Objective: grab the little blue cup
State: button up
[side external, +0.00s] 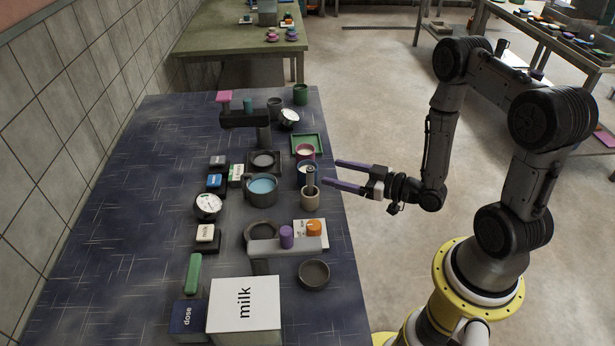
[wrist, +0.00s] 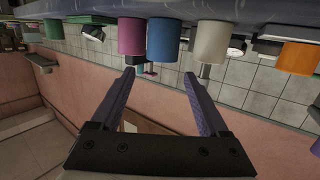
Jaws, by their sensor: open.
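The little blue cup (side external: 302,178) stands near the right edge of the dark blue table, between a magenta cup (side external: 305,156) and a beige cup (side external: 310,199). In the side view a grey upright piece at the beige cup hides part of it. In the inverted wrist view the blue cup (wrist: 163,41) is beyond the fingertips, close beside the magenta cup (wrist: 131,38), with the beige cup (wrist: 210,44) across a gap. My gripper (side external: 331,172) is open and empty just right of the cups, fingers pointing at them. Its fingers (wrist: 158,73) also show in the wrist view.
A larger pot with blue liquid (side external: 261,188) stands left of the cups. A green tray (side external: 307,142) lies behind them. A white milk box (side external: 243,310) stands at the front.

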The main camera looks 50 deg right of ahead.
aim_at(300, 164)
jog(key=shift+a+x, duration=0.2)
jog(key=shift+x, duration=3.05)
jog(key=shift+f, duration=0.1)
jog(key=shift+s, duration=0.1)
jog(key=c, duration=1.2)
